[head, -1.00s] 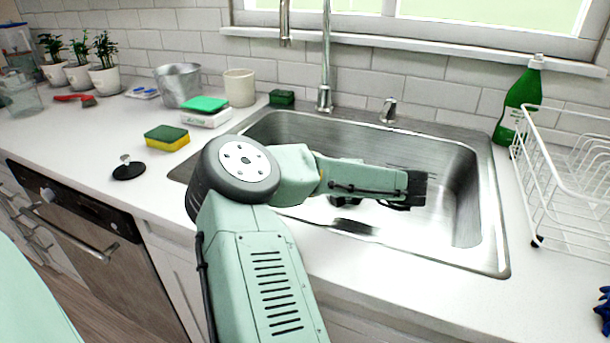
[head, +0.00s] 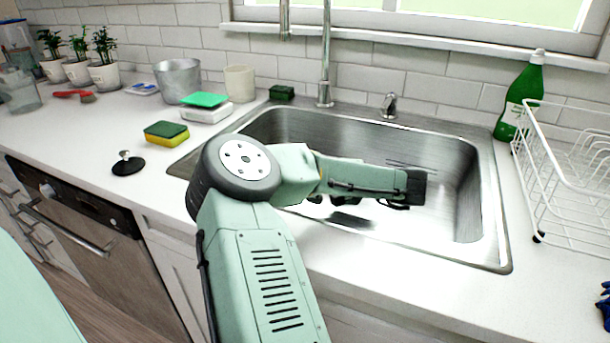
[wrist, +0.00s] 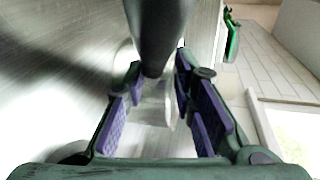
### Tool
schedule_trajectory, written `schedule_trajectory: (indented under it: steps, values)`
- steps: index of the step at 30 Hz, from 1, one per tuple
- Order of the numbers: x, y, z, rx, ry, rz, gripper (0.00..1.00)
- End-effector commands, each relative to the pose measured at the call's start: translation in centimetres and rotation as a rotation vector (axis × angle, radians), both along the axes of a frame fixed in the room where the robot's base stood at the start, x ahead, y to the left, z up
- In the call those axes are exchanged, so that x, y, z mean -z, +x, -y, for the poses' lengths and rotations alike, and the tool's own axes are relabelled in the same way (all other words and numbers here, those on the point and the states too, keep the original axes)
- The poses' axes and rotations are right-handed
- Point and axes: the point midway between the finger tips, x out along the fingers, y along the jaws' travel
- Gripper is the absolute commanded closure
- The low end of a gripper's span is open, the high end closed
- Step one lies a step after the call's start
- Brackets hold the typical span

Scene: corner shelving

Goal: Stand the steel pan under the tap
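The chrome tap (head: 325,60) rises behind the sink (head: 503,235), with its spout tube (head: 285,18) at the top edge. My gripper (head: 400,200) is inside the sink, its fingers mostly hidden behind my arm in the head view. In the wrist view its purple-padded fingers (wrist: 160,100) stand apart. A dark, tapered, handle-like bar (wrist: 158,30) reaches down between their tips; whether they grip it is unclear. A pale piece lies between the pads. No pan body is clearly recognisable in the sink.
A steel bucket (head: 178,82), cream cup (head: 239,84) and sponges (head: 167,135) stand left of the sink. A green bottle (head: 520,98) and white dish rack (head: 570,185) stand right. A small chrome fitting (head: 389,106) is on the sink's back rim.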

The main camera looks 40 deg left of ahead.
Motion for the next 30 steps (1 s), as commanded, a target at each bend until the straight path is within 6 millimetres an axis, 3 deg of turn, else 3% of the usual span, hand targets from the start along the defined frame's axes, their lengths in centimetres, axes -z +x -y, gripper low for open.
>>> schedule_trajectory:
  steps: [9, 19, 30]
  values:
    - [-0.2, 0.0, 0.0, -0.001, 0.005, 0.003, 0.55]
    - [-0.3, 0.2, 0.4, 0.002, 0.004, 0.004, 0.55]
    - [-1.7, 1.0, 5.8, 0.004, 0.007, 0.003, 0.55]
